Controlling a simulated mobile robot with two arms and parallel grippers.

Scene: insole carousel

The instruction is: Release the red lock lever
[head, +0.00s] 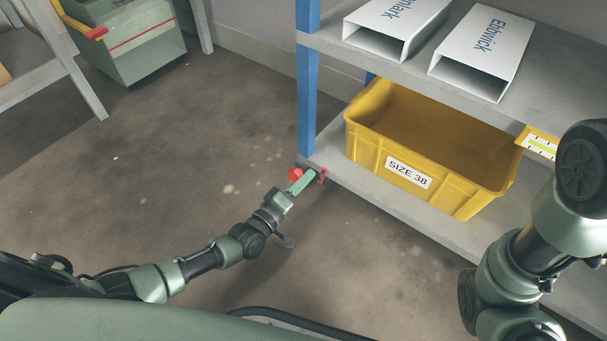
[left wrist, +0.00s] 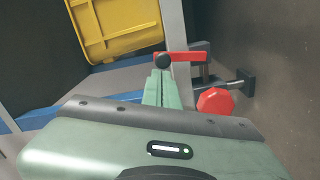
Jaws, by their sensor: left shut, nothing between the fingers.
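The red lock lever (head: 321,175) is at the front left corner of the lower shelf, by the blue post. In the left wrist view it is a red bar (left wrist: 190,56) with a black ball (left wrist: 163,61) at its left end. My left gripper (head: 306,180) is shut and empty, with its green fingertips (left wrist: 161,75) right at the ball end. I cannot tell whether they touch it. A round red knob (left wrist: 215,101) is to the right of the fingers. It also shows in the head view (head: 294,174). My right gripper is out of view.
A yellow bin (head: 448,195) labelled SIZE 38 stands on the lower shelf (head: 345,180). Two white sleeves (head: 385,45) (head: 480,52) lie on the shelf above. The blue post (head: 307,95) rises behind the lever. The floor to the left is clear up to a green cart (head: 135,50).

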